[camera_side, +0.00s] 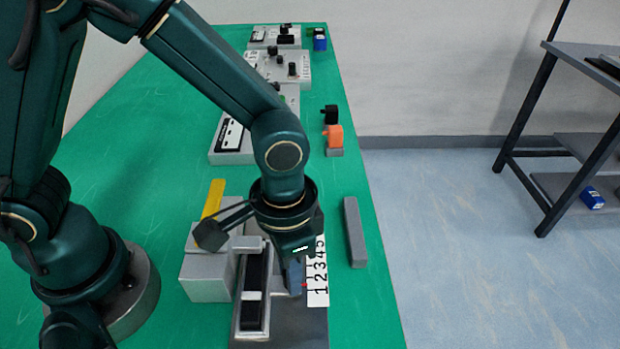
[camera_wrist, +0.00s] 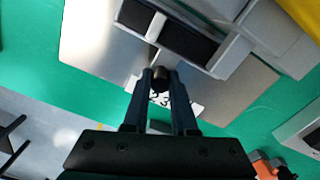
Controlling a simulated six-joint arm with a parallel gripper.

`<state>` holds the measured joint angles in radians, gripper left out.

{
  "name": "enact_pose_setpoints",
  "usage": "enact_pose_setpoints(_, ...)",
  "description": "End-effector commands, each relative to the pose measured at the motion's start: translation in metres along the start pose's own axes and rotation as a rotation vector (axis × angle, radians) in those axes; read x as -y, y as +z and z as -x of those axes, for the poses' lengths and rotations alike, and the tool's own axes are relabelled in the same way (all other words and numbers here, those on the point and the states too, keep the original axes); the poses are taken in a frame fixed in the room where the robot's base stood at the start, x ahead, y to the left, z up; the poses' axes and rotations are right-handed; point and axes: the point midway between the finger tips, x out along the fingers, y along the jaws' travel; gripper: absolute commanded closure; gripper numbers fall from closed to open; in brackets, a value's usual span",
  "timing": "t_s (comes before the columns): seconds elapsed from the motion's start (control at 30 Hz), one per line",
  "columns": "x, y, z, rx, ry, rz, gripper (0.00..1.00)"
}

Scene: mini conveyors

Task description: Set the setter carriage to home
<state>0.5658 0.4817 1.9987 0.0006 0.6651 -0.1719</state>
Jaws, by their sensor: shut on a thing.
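The setter is a grey unit near the front of the green table, with a dark belt channel (camera_side: 254,285) and a white number scale (camera_side: 317,284) on its right. A small red mark (camera_side: 304,285) shows at the scale's left edge, low on it near the 2. My gripper (camera_side: 294,282) points down beside the scale and hides much of the carriage. In the wrist view my gripper (camera_wrist: 160,82) is shut on a small dark knob (camera_wrist: 160,76) of the carriage. Part of the scale (camera_wrist: 177,103) shows behind the fingers.
A grey block with a yellow lever (camera_side: 213,199) stands left of the setter. A long grey bar (camera_side: 354,232) lies to the right. An orange object (camera_side: 333,136) and several white control units stand farther back. Green table is free between them.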

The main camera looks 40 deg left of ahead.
Motion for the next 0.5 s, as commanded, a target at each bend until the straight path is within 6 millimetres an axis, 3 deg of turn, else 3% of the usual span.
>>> enact_pose_setpoints(0.2,-0.038,0.013,0.001,-0.009,0.003,-0.005,1.0)
enact_pose_setpoints(0.5,-0.051,0.019,0.001,-0.009,0.007,0.003,1.0)
